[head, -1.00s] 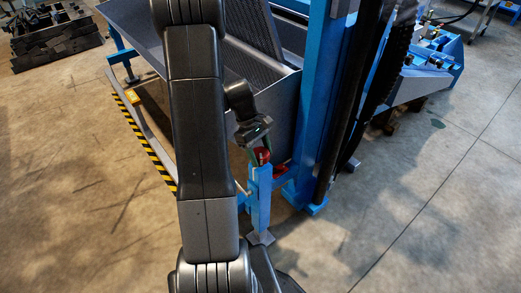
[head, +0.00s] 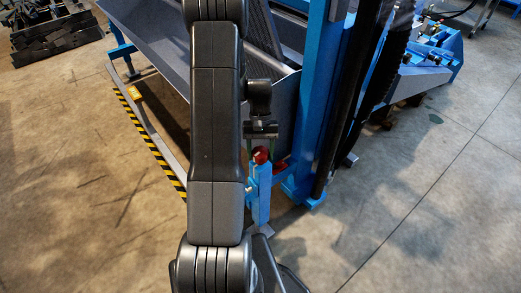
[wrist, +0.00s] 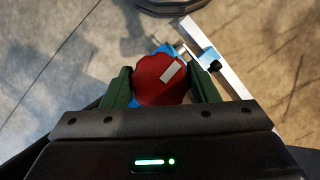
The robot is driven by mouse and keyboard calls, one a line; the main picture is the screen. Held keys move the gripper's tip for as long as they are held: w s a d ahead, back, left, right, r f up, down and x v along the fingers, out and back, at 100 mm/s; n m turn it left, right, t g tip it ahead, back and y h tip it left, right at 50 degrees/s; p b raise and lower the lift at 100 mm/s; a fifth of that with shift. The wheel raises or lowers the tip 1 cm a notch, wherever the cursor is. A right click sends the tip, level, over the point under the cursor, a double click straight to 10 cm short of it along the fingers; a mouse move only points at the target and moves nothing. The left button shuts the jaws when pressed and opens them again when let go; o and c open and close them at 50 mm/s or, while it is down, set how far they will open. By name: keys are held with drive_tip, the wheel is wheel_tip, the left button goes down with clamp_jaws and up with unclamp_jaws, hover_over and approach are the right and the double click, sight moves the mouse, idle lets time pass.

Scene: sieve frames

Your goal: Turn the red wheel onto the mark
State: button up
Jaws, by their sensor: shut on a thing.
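The red wheel (wrist: 150,88) has a lobed rim and a white stripe (wrist: 173,71) on its face, pointing to the upper right in the wrist view. My gripper (wrist: 161,84) is shut on it, with one green finger on each side of the rim. In the head view the red wheel (head: 260,156) sits on top of a blue post (head: 260,195), under my gripper (head: 261,154). A short metal pin (wrist: 181,49) shows just beyond the wheel in the wrist view. I cannot tell whether it is the mark.
A tall blue column (head: 310,120) and a grey hopper (head: 285,105) stand close behind. Another red part (head: 281,166) is near the post. Open floor (head: 400,235) lies right.

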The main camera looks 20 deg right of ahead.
drive_tip(key=shift+m, duration=0.5)
drive_tip(key=shift+y, duration=0.3)
drive_tip(key=o, duration=1)
drive_tip(key=shift+c, duration=0.2)
drive_tip(key=shift+r, duration=0.1)
drive_tip(key=p+v, duration=0.2)
drive_tip(key=v, duration=1.1)
drive_tip(key=shift+r, duration=0.35)
drive_tip(key=shift+f, duration=0.1)
